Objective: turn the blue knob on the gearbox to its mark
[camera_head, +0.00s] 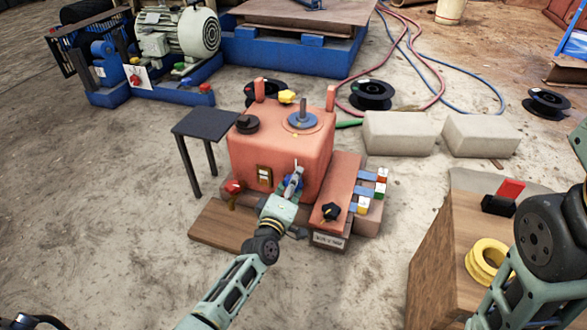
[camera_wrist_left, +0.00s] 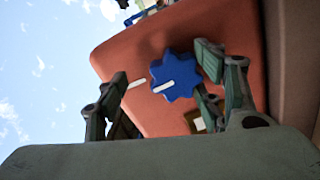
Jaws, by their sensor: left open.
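The gearbox (camera_head: 262,150) is a red-orange box in the middle of the head view; its face (camera_wrist_left: 135,55) fills much of the left wrist view. The blue knob (camera_wrist_left: 178,72) is star-shaped with a white line on it. A white mark (camera_wrist_left: 137,84) is on the face beside it; the knob's line points slightly below this mark in the picture. My left gripper (camera_head: 293,180) is at the gearbox's front face. In the left wrist view my left gripper (camera_wrist_left: 162,72) is open, its fingers on either side of the knob. I cannot tell whether they touch it. My right gripper is not in view.
A red knob (camera_head: 234,186) and a black star knob (camera_head: 330,211) are near my left gripper. A small dark table (camera_head: 206,124) stands left of the gearbox. Concrete blocks (camera_head: 400,133) lie behind right.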

